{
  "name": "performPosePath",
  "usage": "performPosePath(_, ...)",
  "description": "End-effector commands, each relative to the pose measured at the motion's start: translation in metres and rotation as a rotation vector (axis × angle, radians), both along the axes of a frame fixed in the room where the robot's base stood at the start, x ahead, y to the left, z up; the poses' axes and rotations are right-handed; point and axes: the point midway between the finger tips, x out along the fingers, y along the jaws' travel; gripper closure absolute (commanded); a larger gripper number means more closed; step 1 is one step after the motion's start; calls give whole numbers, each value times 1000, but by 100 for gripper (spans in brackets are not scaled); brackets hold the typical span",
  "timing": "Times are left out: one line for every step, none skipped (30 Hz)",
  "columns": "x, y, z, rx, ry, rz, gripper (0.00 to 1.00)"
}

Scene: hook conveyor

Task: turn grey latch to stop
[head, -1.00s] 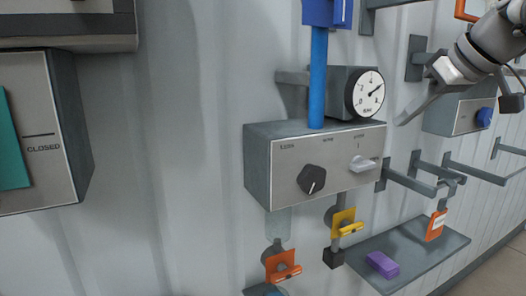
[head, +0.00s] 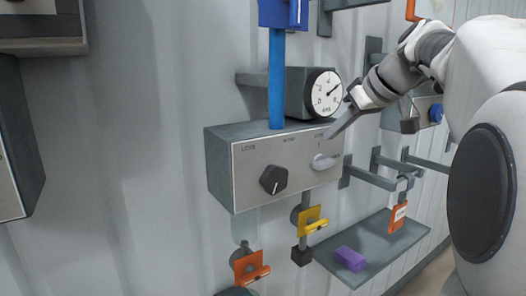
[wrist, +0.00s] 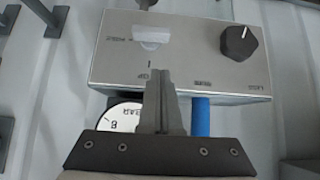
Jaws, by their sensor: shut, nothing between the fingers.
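The grey latch (head: 325,161) is a light handle on the right of the front of a grey control box (head: 245,172). Its tip points to the right in the head view. In the wrist view the latch (wrist: 151,35) shows as a pale handle at the upper left of the box face. My gripper (head: 332,134) is at the upper right edge of the box, just above the latch. It is shut and empty. In the wrist view its fingers (wrist: 158,78) overlap the box edge, apart from the latch in the picture.
A black knob (head: 273,179) sits left of the latch. A pressure gauge (head: 326,93) and a blue pipe (head: 277,80) stand above the box. Below are orange (head: 250,266) and yellow tags (head: 311,220), and a shelf (head: 385,240) with a purple block (head: 351,258).

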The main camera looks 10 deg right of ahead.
Motion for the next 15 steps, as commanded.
performPosePath(7,3,-8,1,3,2,100)
performPosePath(11,5,-12,1,3,2,100)
performPosePath(17,7,-18,1,4,2,100)
performPosePath(16,6,-23,1,2,0,100)
performPosePath(15,6,-28,1,2,0,100)
performPosePath(15,6,-33,1,3,-1,100)
performPosePath(15,6,-37,0,2,-1,100)
performPosePath(15,6,-40,-1,1,-1,100)
performPosePath(15,6,-44,1,2,0,100)
performPosePath(15,6,-47,0,1,-1,100)
performPosePath(15,6,-49,0,0,0,100)
performPosePath(15,6,-51,0,0,0,100)
performPosePath(15,6,-53,0,0,0,100)
performPosePath(15,6,-54,0,0,0,100)
performPosePath(15,6,-55,-1,0,1,100)
